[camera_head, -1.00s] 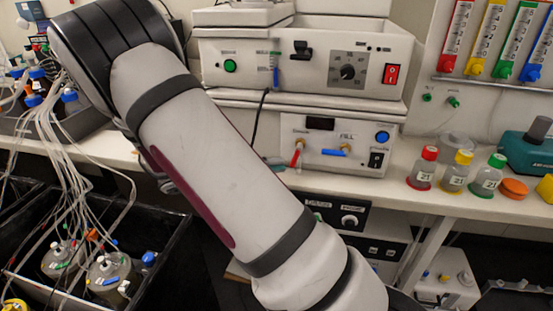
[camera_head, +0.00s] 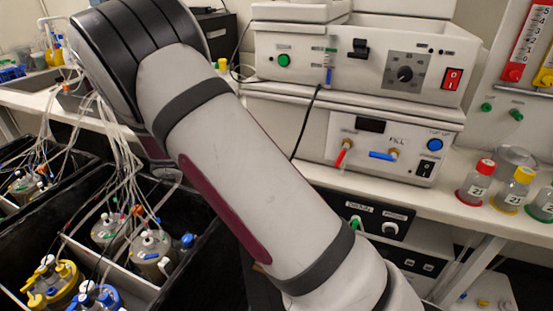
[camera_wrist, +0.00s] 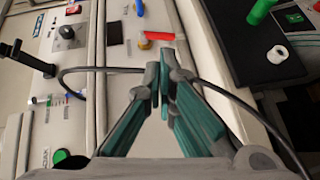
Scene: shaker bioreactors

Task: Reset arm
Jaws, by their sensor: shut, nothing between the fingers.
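My arm (camera_head: 250,180) crosses the head view from upper left to lower right. My gripper is out of that view. In the wrist view my gripper (camera_wrist: 163,75) has its teal-lined fingers together at the tips, with nothing between them. Behind the fingers is the front of the stacked white instruments (camera_wrist: 75,100), with a black cable (camera_wrist: 120,69) running across. I cannot tell whether the fingers touch the cable or only pass in front of it.
The white stacked instruments (camera_head: 385,135) stand on the bench behind my arm. Capped bottles (camera_head: 475,184) stand at the right of the bench. Black bins (camera_head: 75,225) with vessels and tubing fill the lower left. A black panel with a green object (camera_wrist: 261,11) is at the wrist view's right.

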